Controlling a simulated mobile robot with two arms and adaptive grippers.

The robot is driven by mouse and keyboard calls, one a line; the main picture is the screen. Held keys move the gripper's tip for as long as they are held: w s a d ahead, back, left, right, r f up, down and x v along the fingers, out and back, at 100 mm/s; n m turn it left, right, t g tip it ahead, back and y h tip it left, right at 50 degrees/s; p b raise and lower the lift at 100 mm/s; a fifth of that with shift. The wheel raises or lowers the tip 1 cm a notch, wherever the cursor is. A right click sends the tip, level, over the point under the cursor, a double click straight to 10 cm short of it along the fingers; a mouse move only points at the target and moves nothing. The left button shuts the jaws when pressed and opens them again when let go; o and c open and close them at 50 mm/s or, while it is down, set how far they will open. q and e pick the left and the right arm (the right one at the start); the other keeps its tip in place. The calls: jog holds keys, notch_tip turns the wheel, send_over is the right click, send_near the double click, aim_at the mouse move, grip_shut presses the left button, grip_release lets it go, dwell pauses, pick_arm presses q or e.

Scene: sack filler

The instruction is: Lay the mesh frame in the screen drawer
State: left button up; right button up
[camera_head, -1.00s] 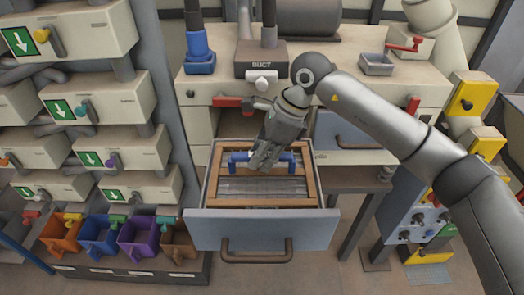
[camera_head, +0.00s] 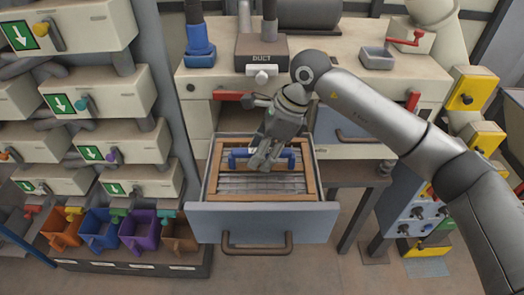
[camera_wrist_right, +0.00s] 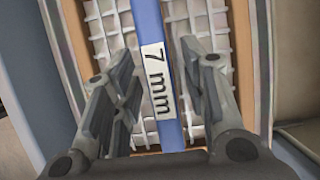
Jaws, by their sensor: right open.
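The screen drawer (camera_head: 262,222) is pulled open below the duct machine. The mesh frame (camera_head: 312,182) has a wooden rim, a pale wire mesh and a blue handle (camera_head: 237,159). It lies inside the drawer and looks level. In the right wrist view the blue handle carries a "7 mm" label (camera_wrist_right: 158,80), with the mesh (camera_wrist_right: 105,30) beneath. My right gripper (camera_head: 260,160) is over the handle, and its fingers (camera_wrist_right: 160,105) stand apart on either side of it, with gaps to both. It is open. My left gripper is not in view.
A second, closed drawer (camera_head: 355,136) is to the right. The duct machine (camera_head: 262,58) stands above. Several coloured bins (camera_head: 98,229) and dispensers with green arrow signs line the left. A small grey tray (camera_head: 377,57) sits on the bench top. Floor in front is clear.

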jog(key=shift+w+d+r+b, duration=0.1)
jog(key=shift+d+r+b, duration=0.05)
jog(key=shift+r+b, duration=0.2)
jog(key=b+v, duration=0.3)
jog(key=v, duration=0.7)
jog(key=shift+d+r+b, duration=0.2)
jog(key=shift+r+b, duration=0.05)
jog(key=shift+b, duration=0.05)
jog(key=shift+d+r, duration=0.1)
jog(key=shift+r, duration=0.3)
